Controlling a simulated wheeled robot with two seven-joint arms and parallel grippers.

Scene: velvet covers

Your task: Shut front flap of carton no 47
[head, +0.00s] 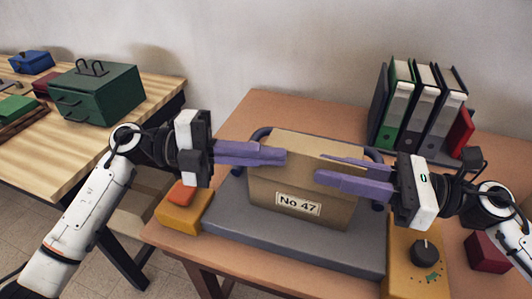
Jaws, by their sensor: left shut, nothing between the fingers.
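A brown cardboard carton (270,203) with a "No 47" label (298,204) on its front stands on a grey base. A light brown panel (310,143) shows at its top. The fingers hide much of the upper front edge, so I cannot tell how far the front flap is folded. My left gripper (285,157) is shut and empty, its purple fingertips in front of the carton's upper left part. My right gripper (318,167) comes in from the right. Its purple fingers look spread, one above the other in the picture, across the carton's upper right part.
The grey base (290,242) lies on a brown table (250,108). A yellow box with an orange button (181,192) is left, and a yellow box with a black knob (425,252) right. Binders (425,105) stand behind. A green toolbox (97,92) sits on another table.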

